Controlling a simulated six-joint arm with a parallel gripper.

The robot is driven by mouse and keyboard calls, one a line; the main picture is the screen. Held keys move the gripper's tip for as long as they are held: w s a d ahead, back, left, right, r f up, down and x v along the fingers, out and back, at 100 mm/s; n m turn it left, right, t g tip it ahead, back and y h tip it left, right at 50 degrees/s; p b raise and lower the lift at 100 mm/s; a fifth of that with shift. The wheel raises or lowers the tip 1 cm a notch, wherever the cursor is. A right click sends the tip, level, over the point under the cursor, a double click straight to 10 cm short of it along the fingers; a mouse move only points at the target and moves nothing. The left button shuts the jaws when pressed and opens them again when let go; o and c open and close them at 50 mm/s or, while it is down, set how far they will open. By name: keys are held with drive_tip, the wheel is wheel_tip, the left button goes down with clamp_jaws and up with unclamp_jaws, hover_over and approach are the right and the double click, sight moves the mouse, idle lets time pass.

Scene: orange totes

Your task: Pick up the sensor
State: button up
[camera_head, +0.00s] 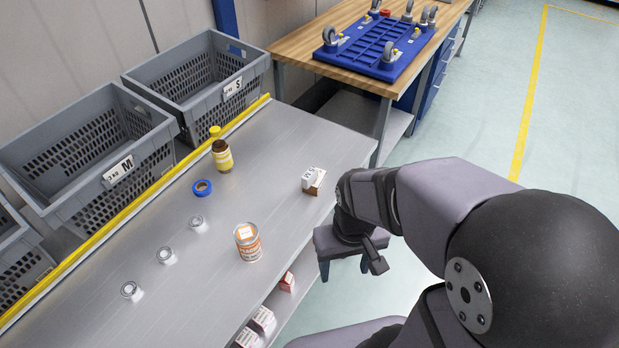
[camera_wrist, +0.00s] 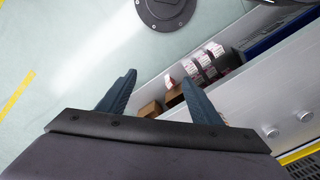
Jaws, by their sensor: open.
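No object is clearly marked as the sensor. Candidates are a small white-and-brown box (camera_head: 313,181) near the table's right edge and several small silvery round pieces (camera_head: 166,255) in a row at the left. Two of these pieces show at the lower right of the wrist view (camera_wrist: 270,131). My gripper (camera_head: 344,270) hangs past the table's right edge, below and right of the white-and-brown box. In the wrist view my gripper (camera_wrist: 158,78) has its fingers spread, with nothing held. A brown box (camera_wrist: 150,110) shows beyond and between the fingers; I cannot tell its height.
An orange-labelled can (camera_head: 247,243), a blue tape roll (camera_head: 202,188) and a yellow-and-brown bottle (camera_head: 222,158) stand on the grey table (camera_head: 290,135). Grey crates (camera_head: 120,172) line its left side. Red-and-white boxes (camera_head: 263,320) sit on a lower shelf. The table's upper part is clear.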

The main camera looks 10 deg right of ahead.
drive_tip(key=c, duration=0.5)
